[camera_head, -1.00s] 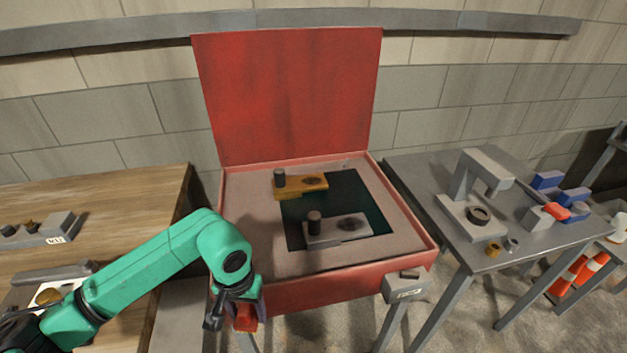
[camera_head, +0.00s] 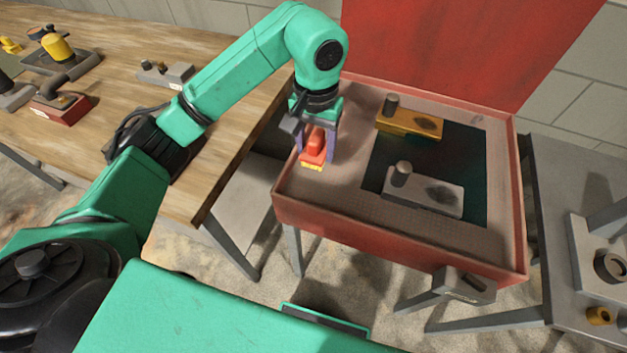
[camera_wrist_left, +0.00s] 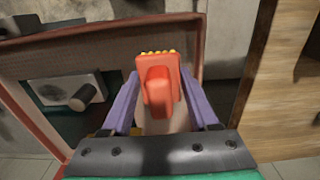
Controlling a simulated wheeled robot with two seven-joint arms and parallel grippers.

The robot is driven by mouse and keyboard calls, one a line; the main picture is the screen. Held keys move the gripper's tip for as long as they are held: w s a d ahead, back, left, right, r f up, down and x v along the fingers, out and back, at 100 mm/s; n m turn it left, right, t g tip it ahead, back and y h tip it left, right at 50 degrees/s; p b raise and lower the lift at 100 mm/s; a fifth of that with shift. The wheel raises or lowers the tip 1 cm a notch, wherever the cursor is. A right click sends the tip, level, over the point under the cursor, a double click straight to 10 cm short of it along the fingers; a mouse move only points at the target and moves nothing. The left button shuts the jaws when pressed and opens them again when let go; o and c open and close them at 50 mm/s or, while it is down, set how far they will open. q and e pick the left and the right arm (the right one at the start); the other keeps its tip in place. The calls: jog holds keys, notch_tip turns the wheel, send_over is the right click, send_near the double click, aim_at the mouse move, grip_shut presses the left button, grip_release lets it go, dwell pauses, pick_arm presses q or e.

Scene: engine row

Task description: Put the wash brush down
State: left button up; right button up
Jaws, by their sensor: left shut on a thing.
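The wash brush (camera_head: 314,146) is orange-red with short yellow bristles facing down. My left gripper (camera_head: 318,150) is shut on it, above the left part of the red washer basin (camera_head: 390,249). In the left wrist view the brush (camera_wrist_left: 158,84) sits between the two purple fingers, with its bristle end pointing away from the gripper. I cannot tell whether the bristles touch the basin's tray surface. My right gripper is not in view.
In the basin, a yellow-orange part (camera_head: 409,121) and a grey part (camera_head: 423,192) lie by the dark opening. The raised red lid (camera_head: 450,50) stands behind. A wooden bench (camera_head: 180,60) is left, a grey table (camera_head: 560,215) right.

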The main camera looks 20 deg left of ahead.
pick_arm(q)
jog(key=p, duration=0.2)
send_over(318, 190)
notch_tip(318, 190, down, 6)
notch_tip(318, 190, down, 4)
jog(key=shift+w+r, duration=0.15)
jog(key=shift+r, duration=0.1)
jog(key=f, duration=0.2)
jog(key=f+p, duration=0.1)
jog(key=f, duration=0.1)
jog(key=shift+s+a, duration=0.1)
jog(key=shift+s, duration=0.1)
jog(key=shift+w+f, duration=0.15)
jog(key=shift+f, duration=0.15)
jog(key=o, duration=1.2)
jog(key=shift+r, duration=0.1)
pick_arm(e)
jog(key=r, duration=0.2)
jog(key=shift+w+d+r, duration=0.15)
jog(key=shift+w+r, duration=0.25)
pick_arm(q)
jog(key=shift+r, duration=0.1)
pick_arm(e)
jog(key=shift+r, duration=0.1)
